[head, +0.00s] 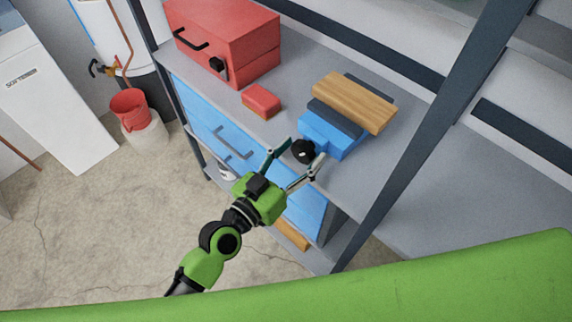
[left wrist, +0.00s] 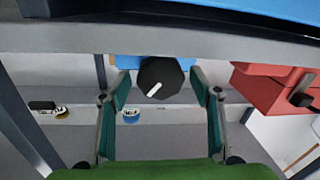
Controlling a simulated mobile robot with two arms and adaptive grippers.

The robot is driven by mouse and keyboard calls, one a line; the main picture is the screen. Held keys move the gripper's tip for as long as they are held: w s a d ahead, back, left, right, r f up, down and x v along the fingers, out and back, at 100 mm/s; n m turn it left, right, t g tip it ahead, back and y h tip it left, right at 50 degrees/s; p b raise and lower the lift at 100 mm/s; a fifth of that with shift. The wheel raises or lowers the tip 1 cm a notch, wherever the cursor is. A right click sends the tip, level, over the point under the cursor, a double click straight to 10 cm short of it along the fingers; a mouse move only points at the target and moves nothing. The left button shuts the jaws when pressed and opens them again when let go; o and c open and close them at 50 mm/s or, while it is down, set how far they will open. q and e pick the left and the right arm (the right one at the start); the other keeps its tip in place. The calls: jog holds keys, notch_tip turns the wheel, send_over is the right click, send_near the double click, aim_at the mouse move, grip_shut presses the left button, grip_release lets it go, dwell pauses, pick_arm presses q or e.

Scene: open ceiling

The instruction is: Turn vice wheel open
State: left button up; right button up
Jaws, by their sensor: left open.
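The blue vice (head: 328,135) stands on the grey workbench, with a wooden block (head: 354,101) lying across its dark jaws. Its black wheel (head: 303,152) faces the bench's front edge. My left gripper (head: 296,153) is open, with one finger on each side of the wheel. In the left wrist view the wheel (left wrist: 160,77) is a dark faceted knob with a white mark, between the two open fingertips (left wrist: 161,88). I cannot tell whether the fingers touch it. My right gripper is not in view.
A red toolbox (head: 222,42) and a small red box (head: 261,101) sit on the bench (head: 396,150) to the left. Blue drawers (head: 225,142) are below. A dark slanted post (head: 430,130) rises right of the vice. A red bucket (head: 130,108) stands at left.

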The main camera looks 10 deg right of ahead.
pick_arm(q)
jog(key=v, duration=1.1)
jog(key=shift+a, duration=0.15)
jog(key=shift+r, duration=0.1)
jog(key=shift+c, duration=0.2)
